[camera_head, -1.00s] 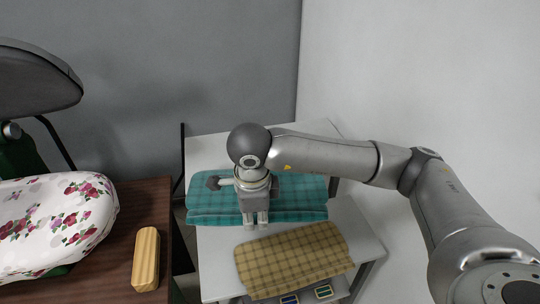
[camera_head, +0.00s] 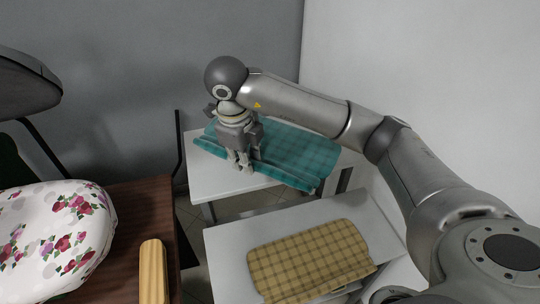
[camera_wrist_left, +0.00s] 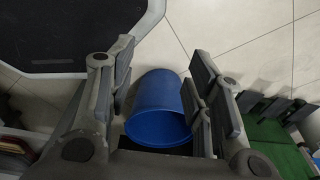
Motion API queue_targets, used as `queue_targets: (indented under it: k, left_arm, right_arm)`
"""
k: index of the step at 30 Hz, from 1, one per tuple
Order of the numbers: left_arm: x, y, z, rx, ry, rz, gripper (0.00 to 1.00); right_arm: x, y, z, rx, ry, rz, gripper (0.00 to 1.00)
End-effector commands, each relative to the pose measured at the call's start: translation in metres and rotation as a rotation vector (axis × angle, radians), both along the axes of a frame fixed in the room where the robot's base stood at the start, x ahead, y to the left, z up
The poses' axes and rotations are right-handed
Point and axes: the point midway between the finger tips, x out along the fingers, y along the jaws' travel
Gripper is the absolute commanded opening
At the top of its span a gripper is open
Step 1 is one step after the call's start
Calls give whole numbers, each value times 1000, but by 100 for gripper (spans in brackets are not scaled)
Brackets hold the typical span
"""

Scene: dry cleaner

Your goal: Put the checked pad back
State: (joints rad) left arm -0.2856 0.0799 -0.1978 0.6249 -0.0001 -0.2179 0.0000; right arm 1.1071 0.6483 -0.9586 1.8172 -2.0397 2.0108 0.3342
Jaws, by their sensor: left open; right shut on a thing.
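A teal checked pad (camera_head: 290,150) is at the back in the head view, lying at a slant over the far white table. My right gripper (camera_head: 243,168) points down at its front left edge and is shut on it. The fingers hide part of that edge, and I cannot tell whether the pad is clear of the table. A yellow-brown checked pad (camera_head: 308,257) lies on the nearer white table (camera_head: 228,245), apart from the gripper. My left gripper (camera_wrist_left: 160,88) shows in the left wrist view, open and empty.
A floral-covered ironing board (camera_head: 50,240) and a wooden block (camera_head: 153,272) are at the left on a dark wooden top (camera_head: 140,205). A gap separates the two white tables. A blue bin (camera_wrist_left: 160,108) stands on the floor beyond my left gripper.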

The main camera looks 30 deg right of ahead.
Motion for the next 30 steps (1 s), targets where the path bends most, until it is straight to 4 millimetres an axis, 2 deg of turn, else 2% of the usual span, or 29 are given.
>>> queue_targets:
  k: [1, 3, 6, 9, 12, 19, 22, 25, 30]
  left_arm:
    - [-13, 1, 0, 2, 19, 0, 47]
    - [-26, 2, 4, 4, 38, 0, 47]
    - [-37, 3, 14, 6, 55, -1, 47]
    - [-37, 2, 20, 5, 54, -1, 47]
    - [-28, 2, 25, 4, 40, -2, 47]
    - [-1, -1, 31, -1, -1, -3, 47]
    - [-2, -1, 36, -1, 1, -3, 47]
    - [-7, 0, 47, 0, 8, -3, 47]
    - [-16, 0, 50, 1, 21, -3, 47]
  right_arm:
    - [5, -12, -8, 1, 8, -7, 0]
    - [15, -27, -13, -1, 6, -8, 0]
    - [28, -49, -21, -2, 5, -7, 0]
    - [37, -62, -42, -2, 7, -3, 0]
    - [45, -73, -58, -2, 4, -3, 0]
    - [53, -84, -76, -1, 1, 1, 0]
    - [56, -91, -86, -1, 3, -1, 0]
    - [55, -89, -100, 0, 5, 1, 0]
    - [56, -89, -114, 0, 0, 2, 0]
